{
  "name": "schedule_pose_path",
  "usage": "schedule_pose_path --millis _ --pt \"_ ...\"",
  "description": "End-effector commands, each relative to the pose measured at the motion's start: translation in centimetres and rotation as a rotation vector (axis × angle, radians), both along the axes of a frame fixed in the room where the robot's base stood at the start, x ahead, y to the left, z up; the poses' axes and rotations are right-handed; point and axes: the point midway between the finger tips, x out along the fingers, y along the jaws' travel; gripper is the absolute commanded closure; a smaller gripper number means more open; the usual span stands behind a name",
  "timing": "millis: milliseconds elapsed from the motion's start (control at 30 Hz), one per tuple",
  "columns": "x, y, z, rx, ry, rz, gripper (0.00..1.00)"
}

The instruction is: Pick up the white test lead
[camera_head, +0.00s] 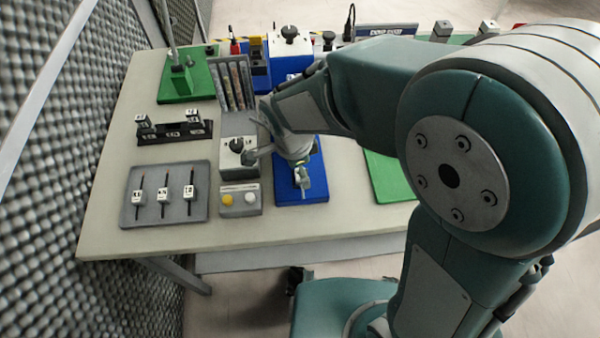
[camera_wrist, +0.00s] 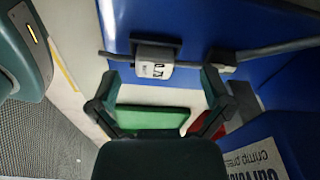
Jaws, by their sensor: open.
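I cannot tell for sure which thing is the white test lead. In the wrist view, a white block with dark marks (camera_wrist: 154,67) sits on a grey bar or cable against a blue surface, beyond my fingertips. My gripper (camera_wrist: 160,88) is open, with nothing between its fingers. In the head view, my gripper (camera_head: 277,168) hangs over the near part of the table, by the blue mat (camera_head: 316,190), which it partly hides. A grey tray (camera_head: 128,208) at the left holds three dark thin pieces with white tags (camera_head: 164,194).
A grey box with yellow and white buttons (camera_head: 240,200) and a knob box (camera_head: 229,155) stand left of my gripper. A black stand (camera_head: 175,133) and a green-based post (camera_head: 185,85) are farther back. A grey foam wall (camera_head: 45,170) borders the table's left side.

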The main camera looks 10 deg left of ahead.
Motion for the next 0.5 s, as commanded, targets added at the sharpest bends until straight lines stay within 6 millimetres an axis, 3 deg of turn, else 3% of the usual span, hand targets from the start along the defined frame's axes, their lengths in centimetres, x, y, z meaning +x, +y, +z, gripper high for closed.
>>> schedule_pose_path --millis 300,333,467,500 --pt "0.05 -0.11 -0.86 0.0 -0.001 0.0 0.0" --pt "0.05 -0.11 -0.86 0.0 -0.001 0.0 0.09" --pt "0.05 -0.1 -0.84 0.0 -0.001 0.0 0.66" --pt "0.06 -0.1 -0.85 0.0 -0.001 0.0 0.7"
